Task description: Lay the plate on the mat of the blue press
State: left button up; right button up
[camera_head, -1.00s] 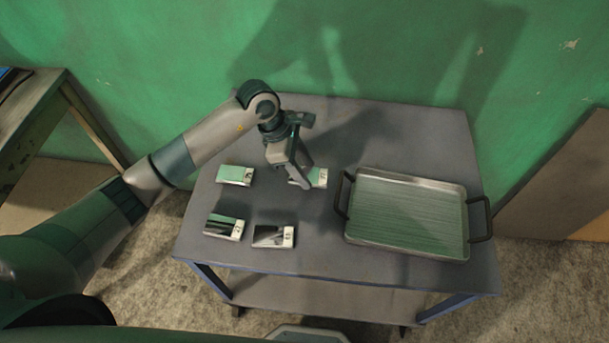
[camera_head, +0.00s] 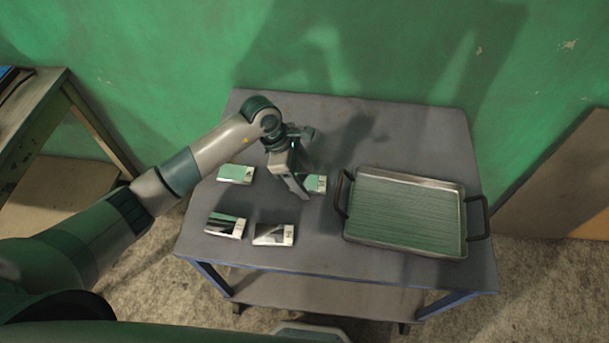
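Several small shiny plates, each with a white marked end, lie on the grey table (camera_head: 400,130). One plate (camera_head: 318,184) is at the back right of the group, partly hidden by my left gripper (camera_head: 302,193). The others are a back left plate (camera_head: 231,173), a front left plate (camera_head: 221,224) and a front right plate (camera_head: 267,234). My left gripper points down at the left part of the back right plate. Its fingers are seen edge-on, so I cannot tell their opening or whether they touch it. No blue press or mat can be made out. My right gripper is not in view.
A metal tray (camera_head: 464,205) with dark side handles and a ribbed floor stands on the table's right. The table's back middle is clear. A green wall is behind. Another bench (camera_head: 40,115) stands at the far left, with a dark, blue-edged thing on it.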

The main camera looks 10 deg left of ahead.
pick_arm(q)
jog(key=shift+r, duration=0.1)
jog(key=shift+r, duration=0.1)
jog(key=shift+w+a+r, duration=0.1)
jog(key=shift+a+r, duration=0.05)
jog(key=shift+r, duration=0.05)
jog(key=b+v, duration=0.4)
jog(key=v, duration=0.7)
jog(key=shift+r, duration=0.25)
jog(key=shift+o, duration=0.7)
